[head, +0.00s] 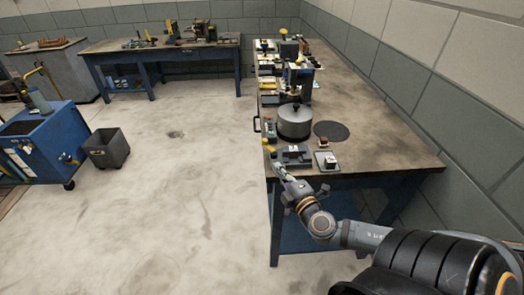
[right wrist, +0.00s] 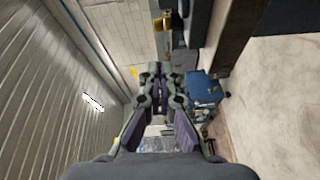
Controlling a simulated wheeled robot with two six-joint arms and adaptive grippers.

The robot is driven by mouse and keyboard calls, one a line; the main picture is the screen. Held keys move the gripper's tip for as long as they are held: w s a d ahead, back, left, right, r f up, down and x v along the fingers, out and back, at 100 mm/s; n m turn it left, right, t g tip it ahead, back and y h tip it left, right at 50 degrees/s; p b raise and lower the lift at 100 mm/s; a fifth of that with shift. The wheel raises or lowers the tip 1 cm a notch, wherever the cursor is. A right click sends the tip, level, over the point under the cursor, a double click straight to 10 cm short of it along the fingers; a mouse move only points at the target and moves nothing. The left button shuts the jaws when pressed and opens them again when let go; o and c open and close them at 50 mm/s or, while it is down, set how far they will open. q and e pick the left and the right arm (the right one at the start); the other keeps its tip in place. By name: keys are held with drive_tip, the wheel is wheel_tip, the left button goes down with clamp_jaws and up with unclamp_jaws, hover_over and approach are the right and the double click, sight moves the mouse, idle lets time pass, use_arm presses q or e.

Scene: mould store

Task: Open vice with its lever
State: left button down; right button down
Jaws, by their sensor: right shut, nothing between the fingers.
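A low dark grey block that looks like the vice (head: 293,155) sits at the near left corner of the workbench (head: 390,150). I cannot make out its lever clearly. My right gripper (head: 281,172) is just in front of this corner, close to the vice and apart from it as far as I can tell. In the right wrist view the right gripper (right wrist: 160,78) is shut with nothing between its fingers. A brass-coloured part (right wrist: 163,34) and dark metal lie beyond its fingertips. My left gripper is out of view.
A grey lidded pot (head: 295,122) stands behind the vice, with a dark round disc (head: 331,131) beside it. A small grey plate (head: 327,161) lies right of the vice. A blue cabinet (head: 50,145) and a dark bin (head: 107,150) stand left; floor between is clear.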

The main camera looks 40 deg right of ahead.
sight(269, 148)
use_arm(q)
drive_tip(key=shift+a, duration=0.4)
use_arm(e)
drive_tip(key=a+n+y, duration=0.2)
drive_tip(key=shift+w+a+r+n, duration=0.1)
drive_tip(key=shift+w+r+n, duration=0.05)
drive_tip(key=shift+w+n, duration=0.15)
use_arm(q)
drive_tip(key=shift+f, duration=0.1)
